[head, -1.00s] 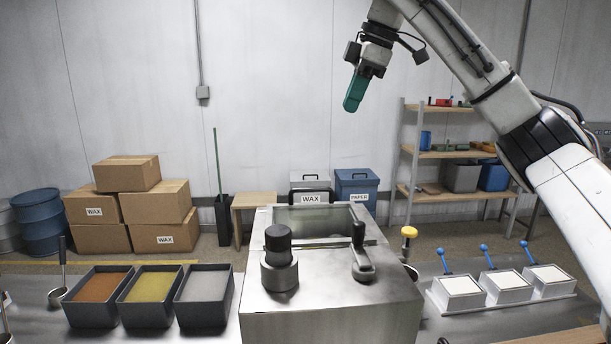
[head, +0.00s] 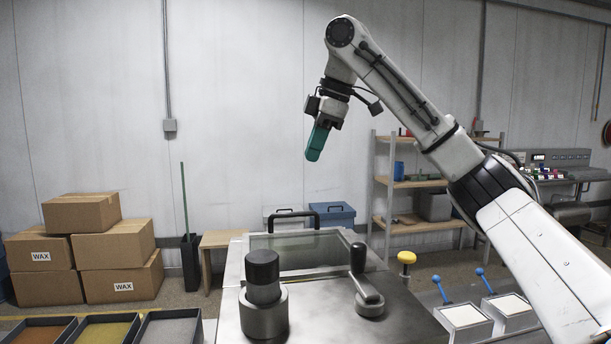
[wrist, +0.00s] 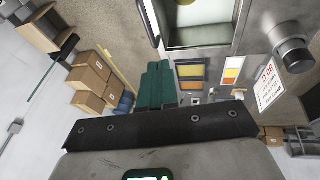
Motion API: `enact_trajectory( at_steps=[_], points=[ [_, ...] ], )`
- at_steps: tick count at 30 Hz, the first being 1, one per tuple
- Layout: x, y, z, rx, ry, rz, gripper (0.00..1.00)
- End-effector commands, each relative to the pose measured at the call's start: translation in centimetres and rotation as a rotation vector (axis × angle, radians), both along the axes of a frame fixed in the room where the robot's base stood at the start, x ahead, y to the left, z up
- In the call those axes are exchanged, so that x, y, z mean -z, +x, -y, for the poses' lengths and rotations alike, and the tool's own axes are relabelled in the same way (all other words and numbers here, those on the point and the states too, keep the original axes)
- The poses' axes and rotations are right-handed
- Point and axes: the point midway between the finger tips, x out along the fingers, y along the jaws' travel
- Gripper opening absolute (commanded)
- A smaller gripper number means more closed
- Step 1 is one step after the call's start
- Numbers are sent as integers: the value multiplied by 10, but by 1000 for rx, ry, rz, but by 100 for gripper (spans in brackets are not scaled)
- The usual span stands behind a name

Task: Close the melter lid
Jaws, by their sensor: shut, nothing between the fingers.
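The steel melter (head: 335,315) stands in the front middle of the head view. Its lid (head: 305,247), a framed panel with a black arched handle (head: 297,213) on top, appears raised at the back of the opening. The wrist view shows the melter opening (wrist: 200,35) uncovered, with something yellow inside, and the dark handle (wrist: 149,20) beside it. My gripper (head: 316,145) has teal fingers, shut and empty, high above the lid and apart from it. The fingers also show in the wrist view (wrist: 158,85).
A black-topped cylinder (head: 263,285) and a crank-like lever (head: 366,285) stand on the melter's top. Wax trays (head: 105,330) lie to the left. White blocks with blue handles (head: 465,315) and a yellow knob (head: 406,258) are to the right. The air around my gripper is clear.

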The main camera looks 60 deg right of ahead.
Motion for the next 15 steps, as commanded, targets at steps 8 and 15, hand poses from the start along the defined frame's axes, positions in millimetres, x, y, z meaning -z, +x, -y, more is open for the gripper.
enact_trajectory(
  at_steps=[8,15],
  points=[
    [48,18,-2,-1,0,-2,0],
    [89,34,-2,1,1,-3,0]
  ],
)
